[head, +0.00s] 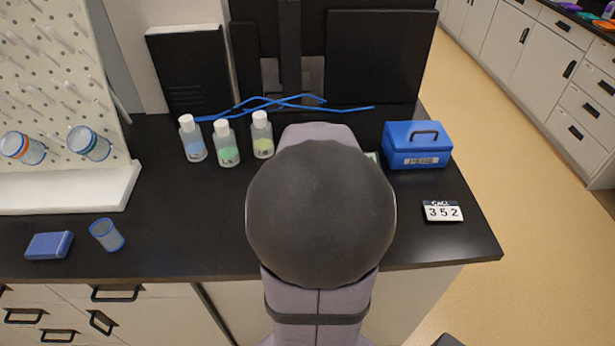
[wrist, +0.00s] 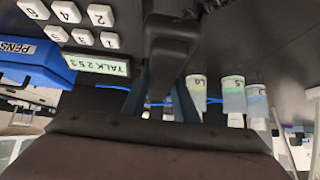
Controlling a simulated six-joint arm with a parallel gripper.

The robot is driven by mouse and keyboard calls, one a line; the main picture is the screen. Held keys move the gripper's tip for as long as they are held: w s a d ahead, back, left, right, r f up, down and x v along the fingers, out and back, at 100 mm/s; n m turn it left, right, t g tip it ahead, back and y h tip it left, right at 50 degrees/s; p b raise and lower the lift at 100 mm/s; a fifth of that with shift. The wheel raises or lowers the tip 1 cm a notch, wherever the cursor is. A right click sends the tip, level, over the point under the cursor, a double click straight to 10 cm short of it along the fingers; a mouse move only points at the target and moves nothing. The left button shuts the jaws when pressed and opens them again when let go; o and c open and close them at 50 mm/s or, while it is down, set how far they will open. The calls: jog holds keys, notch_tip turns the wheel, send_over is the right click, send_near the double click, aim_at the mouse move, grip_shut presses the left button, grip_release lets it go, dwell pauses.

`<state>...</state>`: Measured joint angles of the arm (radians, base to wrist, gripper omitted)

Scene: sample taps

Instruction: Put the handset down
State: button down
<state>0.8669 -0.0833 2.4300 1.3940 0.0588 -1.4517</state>
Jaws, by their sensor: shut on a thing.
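In the wrist view, which is upside down, my gripper (wrist: 160,98) is shut on the dark handset (wrist: 166,40). In the head view my own arm hides the gripper, the handset and nearly all of the phone; a sliver of the display (head: 373,157) shows.
A blue PENS box (head: 416,146) stands close beside the phone. A CALL 352 sign (head: 442,211) is in front of it. Several capped bottles (head: 226,145) stand left of my arm. Blue cables (head: 270,103) lie behind. A blue cup (head: 107,235) sits at the left front.

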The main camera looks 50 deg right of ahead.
jog(key=shift+f+b, duration=1.3)
jog(key=shift+f, duration=0.35)
jog(key=shift+f, duration=0.2)
jog(key=c, duration=1.4)
grip_release()
jog(key=shift+r, duration=0.1)
jog(key=shift+s+a+r+p, duration=0.15)
jog(key=shift+r+p, duration=0.25)
jog(key=shift+r, duration=0.1)
jog(key=p+v, duration=0.2)
jog(key=v, duration=0.1)
jog(key=shift+r, duration=0.1)
jog(key=shift+p+v, duration=0.55)
jog(key=shift+v, duration=0.25)
jog(key=shift+s+a, duration=0.1)
